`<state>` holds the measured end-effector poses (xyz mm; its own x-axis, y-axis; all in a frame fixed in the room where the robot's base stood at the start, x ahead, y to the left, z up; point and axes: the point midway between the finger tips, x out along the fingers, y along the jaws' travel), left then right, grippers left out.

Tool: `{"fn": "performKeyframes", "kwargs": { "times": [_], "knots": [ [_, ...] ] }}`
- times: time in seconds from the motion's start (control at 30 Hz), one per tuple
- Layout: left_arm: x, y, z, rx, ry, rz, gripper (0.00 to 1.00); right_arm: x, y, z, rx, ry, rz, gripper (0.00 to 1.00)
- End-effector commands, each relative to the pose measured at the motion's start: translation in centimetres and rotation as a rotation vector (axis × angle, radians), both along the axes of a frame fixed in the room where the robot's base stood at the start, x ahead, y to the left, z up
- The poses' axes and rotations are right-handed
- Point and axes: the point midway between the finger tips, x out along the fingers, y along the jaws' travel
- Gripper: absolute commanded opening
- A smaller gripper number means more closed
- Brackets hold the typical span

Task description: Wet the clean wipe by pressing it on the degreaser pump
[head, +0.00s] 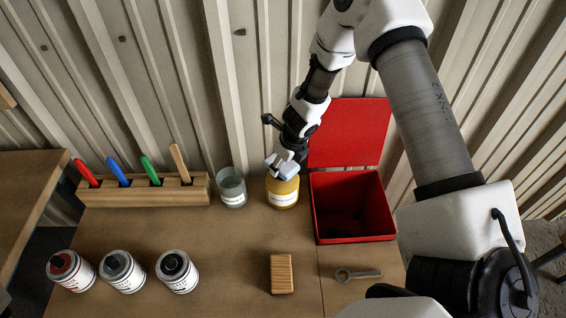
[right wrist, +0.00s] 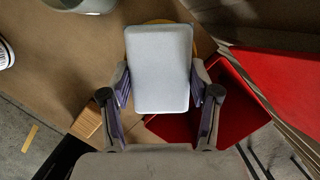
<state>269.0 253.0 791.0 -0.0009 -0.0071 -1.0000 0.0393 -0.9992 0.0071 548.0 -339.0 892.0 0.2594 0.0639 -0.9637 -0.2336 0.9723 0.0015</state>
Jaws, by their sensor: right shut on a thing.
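My right gripper (head: 284,163) is shut on a pale grey-blue wipe (head: 279,168), a flat pad with rounded corners. The wipe also shows in the right wrist view (right wrist: 160,68), between the two fingers. The gripper points down with the wipe over the yellow container with a white label (head: 283,199), which I take to be the degreaser pump. The wipe and fingers hide most of its top; only a bit of yellow rim shows in the right wrist view (right wrist: 205,44). I cannot tell whether the wipe touches it. My left gripper is out of view.
A grey container (head: 231,187) stands just left of the yellow one. An open red bin (head: 355,237) is close on the right. A wooden rack (head: 140,190) holds coloured-handled tools. Several cans (head: 123,272), a wooden block (head: 281,273) and a wrench-like tool (head: 358,274) are in front.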

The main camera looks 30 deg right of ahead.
Motion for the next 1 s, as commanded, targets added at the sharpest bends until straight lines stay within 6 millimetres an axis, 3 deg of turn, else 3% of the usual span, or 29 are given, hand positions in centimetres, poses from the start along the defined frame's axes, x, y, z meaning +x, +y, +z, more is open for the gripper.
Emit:
{"fn": "performKeyframes", "kwargs": {
  "times": [0.1, 0.6, 1.0],
  "knots": [
    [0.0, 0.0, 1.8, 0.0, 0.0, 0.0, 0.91, 0.0, 0.0, 1.8, 0.0, 0.0, 0.0, 0.33],
    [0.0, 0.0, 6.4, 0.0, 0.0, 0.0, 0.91, 0.0, 0.0, 6.5, 0.0, -0.001, 0.0, 0.33],
    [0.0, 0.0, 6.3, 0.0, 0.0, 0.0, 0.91, 0.0, 0.0, 6.4, 0.0, -0.001, 0.0, 0.33]
  ]
}}
